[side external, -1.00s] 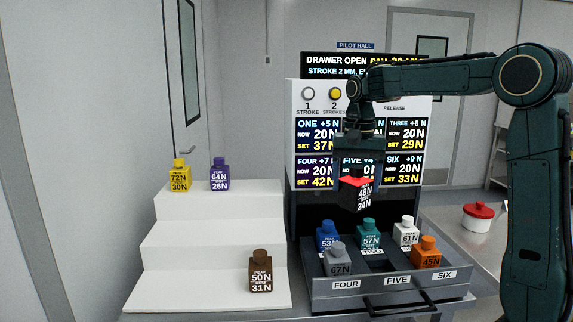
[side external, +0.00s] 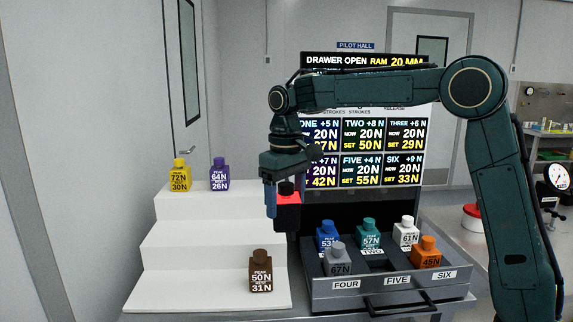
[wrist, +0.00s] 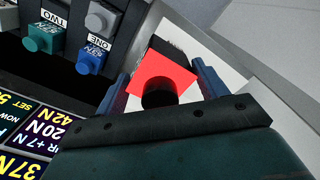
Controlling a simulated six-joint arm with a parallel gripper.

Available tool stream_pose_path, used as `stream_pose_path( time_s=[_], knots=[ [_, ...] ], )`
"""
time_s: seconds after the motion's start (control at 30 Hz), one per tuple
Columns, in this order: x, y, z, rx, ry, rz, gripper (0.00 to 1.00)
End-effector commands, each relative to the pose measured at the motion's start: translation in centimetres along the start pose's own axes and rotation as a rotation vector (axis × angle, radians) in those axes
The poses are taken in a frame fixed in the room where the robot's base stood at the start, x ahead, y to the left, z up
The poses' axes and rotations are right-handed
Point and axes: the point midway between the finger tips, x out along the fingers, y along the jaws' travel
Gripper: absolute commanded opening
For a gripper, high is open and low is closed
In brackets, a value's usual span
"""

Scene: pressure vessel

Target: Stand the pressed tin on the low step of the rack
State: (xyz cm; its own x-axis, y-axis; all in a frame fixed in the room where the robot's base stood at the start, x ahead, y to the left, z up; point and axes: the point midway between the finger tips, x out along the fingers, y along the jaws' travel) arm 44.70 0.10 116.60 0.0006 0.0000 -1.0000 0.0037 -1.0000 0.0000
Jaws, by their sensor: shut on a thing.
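My gripper (side external: 284,190) is shut on a black tin with a red top (side external: 288,197) and a black cap. It holds the tin upright in the air between the white rack and the drawer. In the wrist view the tin (wrist: 165,75) sits between my two blue fingers, its label side hidden. The white stepped rack (side external: 165,292) stands at the left. Its low step holds a brown tin (side external: 261,272) near the right end. The middle step is bare. The top step holds a yellow tin (side external: 180,176) and a purple tin (side external: 220,174).
The open drawer (side external: 335,288) at the right holds blue, teal, white, grey and orange tins, with an empty slot at FIVE. The display panel (side external: 365,150) stands behind it. The low step is clear left of the brown tin.

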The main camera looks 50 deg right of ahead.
Motion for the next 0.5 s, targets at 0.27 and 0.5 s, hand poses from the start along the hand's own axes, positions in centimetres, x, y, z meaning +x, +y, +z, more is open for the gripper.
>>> stream_pose_path(
  time_s=[0.27,0.5],
  knots=[
    [-0.1,0.4,0.1,0.020,0.001,0.000,0.38],
    [-0.5,3.0,1.1,0.174,0.002,0.000,0.38]
  ],
)
